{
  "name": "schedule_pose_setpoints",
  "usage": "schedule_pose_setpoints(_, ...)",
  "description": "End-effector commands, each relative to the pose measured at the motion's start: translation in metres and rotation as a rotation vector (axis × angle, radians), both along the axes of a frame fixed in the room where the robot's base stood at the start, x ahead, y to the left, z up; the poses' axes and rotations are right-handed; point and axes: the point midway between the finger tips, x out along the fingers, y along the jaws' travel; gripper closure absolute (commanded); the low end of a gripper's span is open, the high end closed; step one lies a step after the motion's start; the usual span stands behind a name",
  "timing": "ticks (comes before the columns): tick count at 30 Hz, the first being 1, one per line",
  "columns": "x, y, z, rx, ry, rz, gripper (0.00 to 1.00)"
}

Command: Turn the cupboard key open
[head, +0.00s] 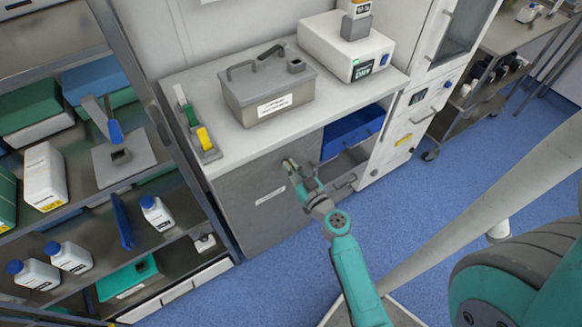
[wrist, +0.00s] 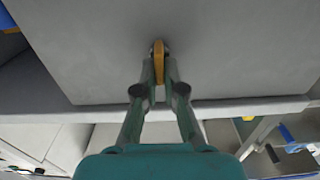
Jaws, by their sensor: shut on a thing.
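The grey cupboard door (head: 250,210) is below the white counter in the head view and looks closed. It also fills much of the wrist view (wrist: 90,50) as a flat grey panel. A yellow key (wrist: 158,62) sticks out of the door near its edge, its narrow head upright in the wrist view. My gripper (wrist: 159,78) is shut on the key, one fingertip on each side. In the head view my gripper (head: 290,165) is at the door's upper right corner and hides the key. The lock itself is hidden.
A grey lidded box (head: 265,92) and a white device (head: 345,45) stand on the counter (head: 225,140). A shelf rack with several bottles is at left. The blue floor (head: 300,262) before the door is clear.

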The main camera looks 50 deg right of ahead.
Motion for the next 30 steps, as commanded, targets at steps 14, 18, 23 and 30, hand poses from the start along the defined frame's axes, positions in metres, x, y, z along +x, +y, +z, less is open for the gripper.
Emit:
schedule_pose_setpoints(14, -0.0010, -0.0046, -0.0006, 0.320, -0.092, 0.000, 1.00)
schedule_pose_setpoints(18, -0.0014, -0.0061, -0.0015, 0.448, -0.129, 0.000, 1.00)
schedule_pose_setpoints(23, -0.0019, -0.0077, -0.0026, 0.595, -0.172, 0.000, 1.00)
schedule_pose_setpoints(30, -0.0024, -0.0097, -0.0047, 0.815, -0.235, 0.000, 1.00)
